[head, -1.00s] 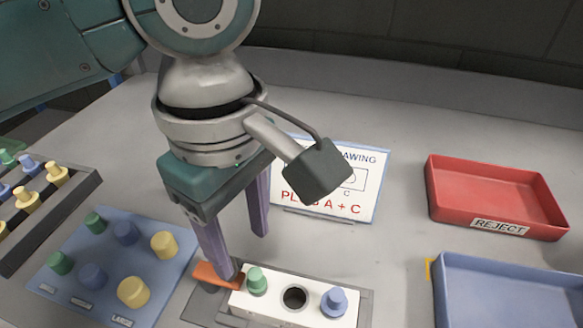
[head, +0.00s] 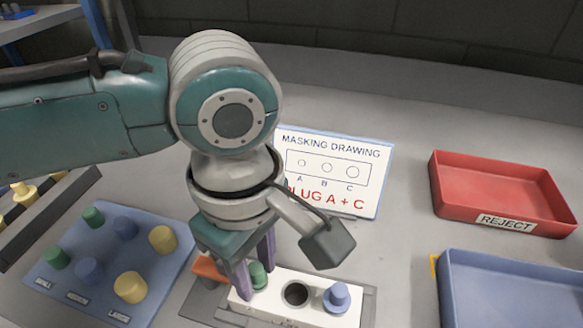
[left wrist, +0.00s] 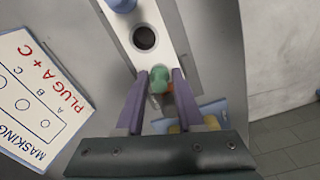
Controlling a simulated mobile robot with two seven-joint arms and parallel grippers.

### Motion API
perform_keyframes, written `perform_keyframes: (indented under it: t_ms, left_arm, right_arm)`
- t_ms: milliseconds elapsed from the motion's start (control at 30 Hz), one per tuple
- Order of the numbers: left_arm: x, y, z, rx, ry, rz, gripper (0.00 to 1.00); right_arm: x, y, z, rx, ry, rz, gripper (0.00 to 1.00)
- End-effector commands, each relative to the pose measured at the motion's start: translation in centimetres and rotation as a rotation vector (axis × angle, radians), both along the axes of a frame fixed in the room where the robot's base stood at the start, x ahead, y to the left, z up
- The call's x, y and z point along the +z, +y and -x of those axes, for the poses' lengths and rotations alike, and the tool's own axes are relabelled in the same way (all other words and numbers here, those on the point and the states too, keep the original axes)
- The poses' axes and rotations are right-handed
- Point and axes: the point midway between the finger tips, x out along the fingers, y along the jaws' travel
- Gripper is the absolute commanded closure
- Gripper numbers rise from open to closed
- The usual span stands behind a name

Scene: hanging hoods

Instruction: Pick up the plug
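A white block (head: 268,301) holds a green plug (head: 259,275) at its left end and a blue plug (head: 337,298) at its right end, with an empty dark hole (head: 296,294) between them. My left gripper (head: 257,283) is open and low over the left end, its purple fingers on either side of the green plug. In the left wrist view the green plug (left wrist: 160,82) sits between the fingertips, with gaps still visible beside it. The right gripper is not in view.
An orange clamp (head: 208,268) lies left of the block. A blue tray (head: 60,292) holds green, blue and yellow plugs. A masking drawing card (head: 335,199) reads PLUG A + C. A red REJECT bin (head: 500,196) and a blue bin (head: 515,300) stand right.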

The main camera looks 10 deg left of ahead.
Motion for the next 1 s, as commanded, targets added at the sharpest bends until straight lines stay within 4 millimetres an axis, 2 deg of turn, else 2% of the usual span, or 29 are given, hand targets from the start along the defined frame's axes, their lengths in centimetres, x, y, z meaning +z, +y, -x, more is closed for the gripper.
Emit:
perform_keyframes:
  t_ms: [33, 300, 767, 867, 1000]
  left_arm:
    - [0.0, 0.0, 0.0, 0.000, 0.000, 0.000, 0.70]
    - [0.0, 0.0, 0.0, 0.000, 0.000, 0.000, 1.00]
    - [0.2, 0.0, 0.0, 0.000, 0.001, 0.000, 1.00]
    - [0.7, 0.0, 0.0, 0.001, 0.000, 0.000, 1.00]
    - [2.6, 0.0, 0.0, 0.000, -0.001, 0.003, 1.00]
  right_arm:
    - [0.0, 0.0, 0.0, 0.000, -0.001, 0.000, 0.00]
    - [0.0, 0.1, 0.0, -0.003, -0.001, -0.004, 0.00]
    - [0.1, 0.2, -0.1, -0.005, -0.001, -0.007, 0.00]
    - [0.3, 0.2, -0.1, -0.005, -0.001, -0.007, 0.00]
    - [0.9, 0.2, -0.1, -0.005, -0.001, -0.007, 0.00]
